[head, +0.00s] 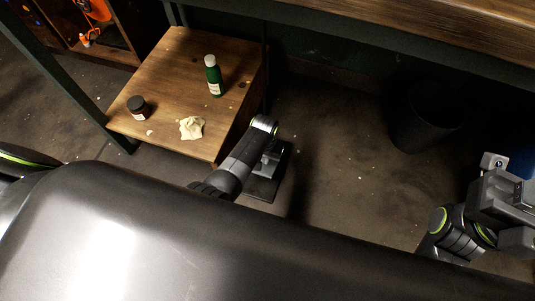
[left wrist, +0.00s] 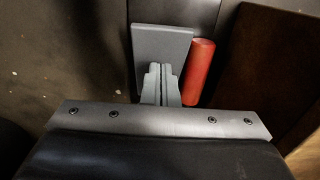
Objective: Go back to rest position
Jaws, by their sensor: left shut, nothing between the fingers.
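My left gripper (head: 270,162) is beside the front right corner of a low wooden table (head: 165,65) in the head view, below its top. In the left wrist view its two grey fingers (left wrist: 161,78) are shut together with nothing between them. A red cylinder (left wrist: 199,70) shows just right of the fingers there; what it rests on is hidden. My right arm is at the right edge of the head view, and its gripper (head: 497,200) is partly in view, with the fingertips not clear.
A green bottle (head: 213,78), a dark jar (head: 138,108) and a crumpled pale cloth (head: 191,127) are on the low table. A dark bin (head: 425,118) stands on the floor under a wooden bench (head: 450,20). The floor between the table and my right arm is clear.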

